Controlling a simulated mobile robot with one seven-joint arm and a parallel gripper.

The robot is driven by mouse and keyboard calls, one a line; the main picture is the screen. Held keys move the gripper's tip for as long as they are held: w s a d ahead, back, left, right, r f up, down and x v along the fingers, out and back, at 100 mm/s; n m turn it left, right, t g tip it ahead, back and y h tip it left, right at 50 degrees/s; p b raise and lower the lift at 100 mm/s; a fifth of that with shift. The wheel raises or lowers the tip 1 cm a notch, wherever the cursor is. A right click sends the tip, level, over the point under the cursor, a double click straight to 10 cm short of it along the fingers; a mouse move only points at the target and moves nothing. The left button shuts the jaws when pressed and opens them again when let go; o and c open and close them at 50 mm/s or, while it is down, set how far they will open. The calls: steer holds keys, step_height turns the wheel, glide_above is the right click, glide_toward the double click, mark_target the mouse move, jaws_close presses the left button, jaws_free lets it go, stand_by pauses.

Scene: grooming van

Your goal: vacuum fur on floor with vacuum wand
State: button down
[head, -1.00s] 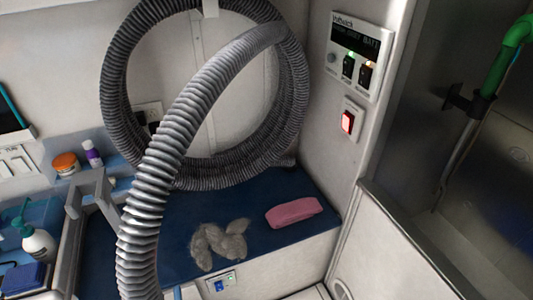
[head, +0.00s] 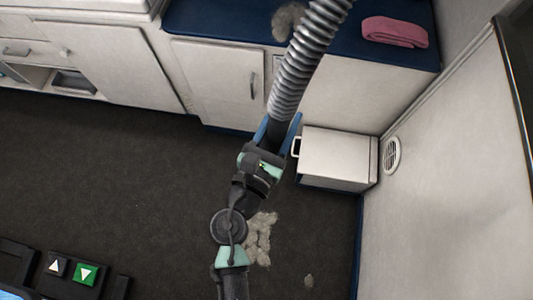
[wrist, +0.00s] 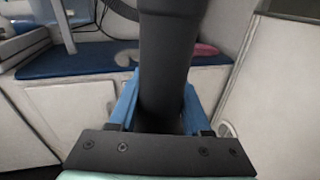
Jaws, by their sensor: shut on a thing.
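My gripper (head: 278,128) has its blue fingers shut on the dark tube of the vacuum wand (head: 275,130). A grey ribbed hose (head: 305,52) runs up from it past the blue counter. In the wrist view the dark wand (wrist: 167,65) stands between the blue fingers; its lower end is hidden. A pale clump of fur (head: 262,240) lies on the dark floor, partly behind my arm in the head view. More fur (head: 285,20) lies on the counter, partly behind the hose.
A white box with a handle (head: 338,158) stands on the floor below the blue counter (head: 220,22), right of my gripper. A folded pink towel (head: 395,32) lies on the counter. A white wall (head: 440,170) bounds the right. The floor (head: 120,170) at left is open.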

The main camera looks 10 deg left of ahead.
step_height(320, 180, down, 61)
steer(key=s+a+m+g+y+b, duration=0.1)
steer(key=s+a+b, duration=0.1)
steer(key=b, duration=5)
steer(key=shift+s+a+g+y, duration=0.3)
steer(key=shift+a, duration=0.15)
steer(key=shift+f, duration=0.1)
steer(key=s+b, duration=0.1)
steer(key=s, duration=0.6)
steer(key=shift+s+a, duration=0.2)
steer(key=shift+s, duration=0.2)
steer(key=s, duration=0.7)
steer(key=shift+s, duration=0.3)
steer(key=shift+a, duration=0.1)
